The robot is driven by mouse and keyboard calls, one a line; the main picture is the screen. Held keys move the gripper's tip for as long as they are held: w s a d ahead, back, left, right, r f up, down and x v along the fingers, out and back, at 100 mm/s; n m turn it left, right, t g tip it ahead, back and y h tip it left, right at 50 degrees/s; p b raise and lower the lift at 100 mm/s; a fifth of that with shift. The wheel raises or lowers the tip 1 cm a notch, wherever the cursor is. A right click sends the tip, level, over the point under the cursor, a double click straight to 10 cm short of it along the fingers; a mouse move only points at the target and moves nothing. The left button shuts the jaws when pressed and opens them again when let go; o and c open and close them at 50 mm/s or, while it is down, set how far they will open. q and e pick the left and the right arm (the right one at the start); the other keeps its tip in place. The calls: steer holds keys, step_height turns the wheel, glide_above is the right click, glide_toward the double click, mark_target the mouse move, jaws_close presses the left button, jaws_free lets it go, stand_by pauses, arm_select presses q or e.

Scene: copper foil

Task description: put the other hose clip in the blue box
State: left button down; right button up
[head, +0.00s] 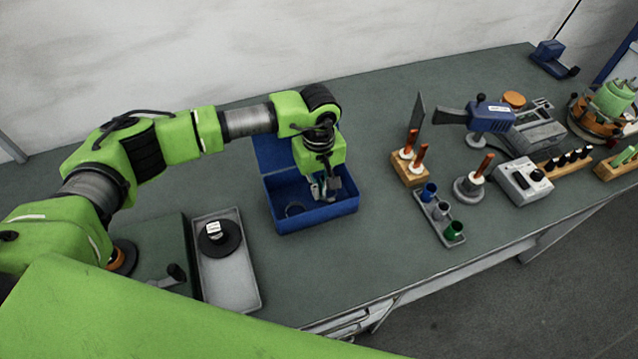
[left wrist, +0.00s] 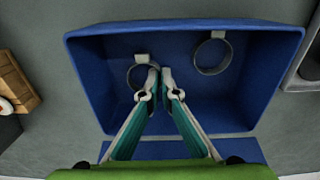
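The blue box (head: 318,218) stands open on the bench, and its inside fills much of the left wrist view (left wrist: 285,85). My left gripper (head: 327,190) reaches down into the box. In the left wrist view its fingertips (left wrist: 159,82) are close together at the edge of a grey ring-shaped hose clip (left wrist: 130,78), and look shut on its band. The fingers hide part of this clip. Whether it touches the box floor is unclear. My right gripper is not in view.
A grey tray (head: 242,290) with a black spool (head: 220,238) is left of the box. A wooden block with copper rods (head: 410,172) and a rack of coloured cups (head: 440,210) stand to its right. Bench between box and rack is clear.

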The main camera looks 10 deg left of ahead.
arm_select(q)
steer(key=shift+f+b, duration=0.25)
steer(key=shift+b, duration=0.1)
steer(key=c, duration=2.3)
jaws_free()
steer(key=shift+r, duration=0.1)
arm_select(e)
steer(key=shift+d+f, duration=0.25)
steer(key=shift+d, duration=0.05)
